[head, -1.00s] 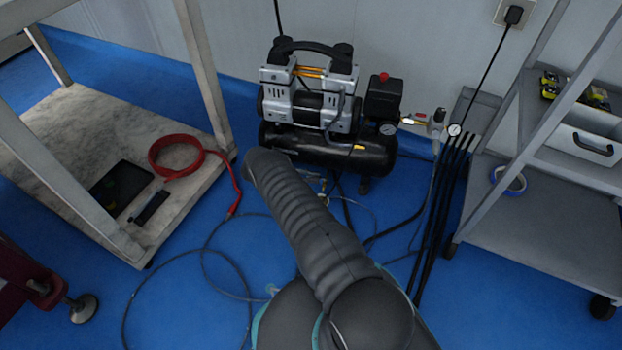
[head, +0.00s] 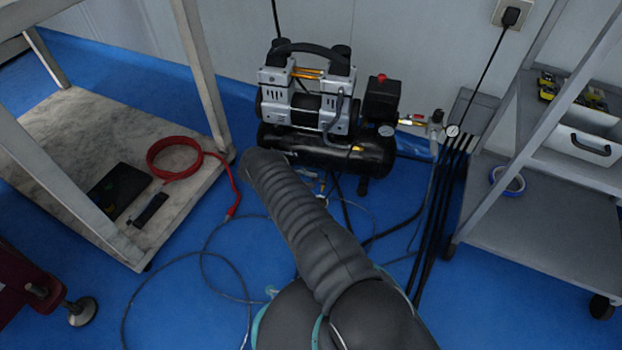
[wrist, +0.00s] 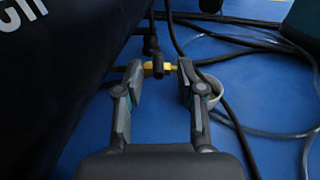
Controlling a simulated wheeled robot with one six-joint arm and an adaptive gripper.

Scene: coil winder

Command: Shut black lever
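In the wrist view a small black lever (wrist: 158,66) sits on a brass valve fitting (wrist: 172,69) between my fingertips. My gripper (wrist: 161,80) is open, with one finger on each side of the lever. I cannot tell whether either fingertip touches the fitting. The air compressor (head: 325,150) stands on the floor by the wall, just beyond my arm.
The compressor's dark tank (wrist: 60,70) fills the left of the wrist view. Black hoses (wrist: 232,110) and a clear hose (wrist: 265,45) lie at right. A red hose coil (head: 175,158) rests on the shelf at left. A grey cart (head: 540,215) stands at right.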

